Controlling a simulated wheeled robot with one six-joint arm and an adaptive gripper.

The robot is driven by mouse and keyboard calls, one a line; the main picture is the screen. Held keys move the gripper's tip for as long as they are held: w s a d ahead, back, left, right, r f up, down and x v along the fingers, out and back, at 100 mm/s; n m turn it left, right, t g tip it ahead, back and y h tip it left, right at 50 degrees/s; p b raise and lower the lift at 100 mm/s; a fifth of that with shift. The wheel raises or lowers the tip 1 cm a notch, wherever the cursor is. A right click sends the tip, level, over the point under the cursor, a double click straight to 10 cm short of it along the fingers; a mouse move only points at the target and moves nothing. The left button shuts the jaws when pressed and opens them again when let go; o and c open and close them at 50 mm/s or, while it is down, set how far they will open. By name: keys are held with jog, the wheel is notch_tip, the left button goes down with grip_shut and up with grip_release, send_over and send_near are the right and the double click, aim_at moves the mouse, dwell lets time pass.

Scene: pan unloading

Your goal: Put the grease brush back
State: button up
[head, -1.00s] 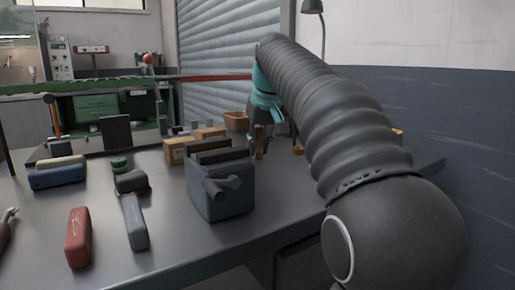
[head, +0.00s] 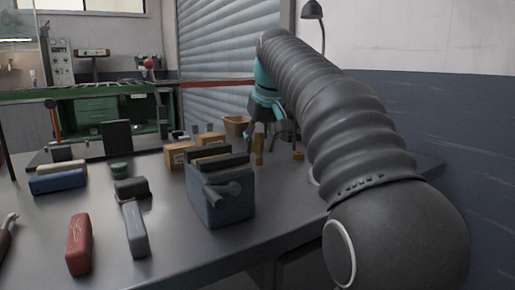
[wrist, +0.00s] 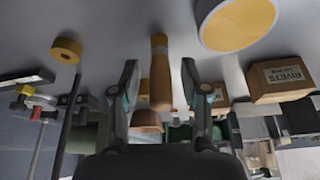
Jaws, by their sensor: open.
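An upright wooden handle (wrist: 160,75), seemingly the grease brush's, shows between the fingers in the wrist view. It also stands on the bench in the head view (head: 259,150); I cannot make out bristles. My gripper (wrist: 158,75) is open, with one finger on each side of the handle and a gap to both. In the head view my gripper (head: 268,118) is just above and behind the handle, partly hidden by my arm. A terracotta pot (head: 236,125) stands behind it to the left, also seen past the fingers in the wrist view (wrist: 146,120).
A blue-grey block (head: 222,203) with a handle stands left of the gripper, with cardboard boxes (head: 180,155) behind it. A rivets box (wrist: 280,80), a round tin (wrist: 238,22) and a yellow ring (wrist: 66,50) flank the handle. Red (head: 78,245) and grey cases lie front left.

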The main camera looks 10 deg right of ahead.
jog(key=p+v, duration=0.2)
jog(key=v, duration=0.8)
jog(key=shift+w, duration=0.1)
jog(key=shift+c, duration=0.5)
dwell(1.2)
jog(key=shift+a, duration=0.1)
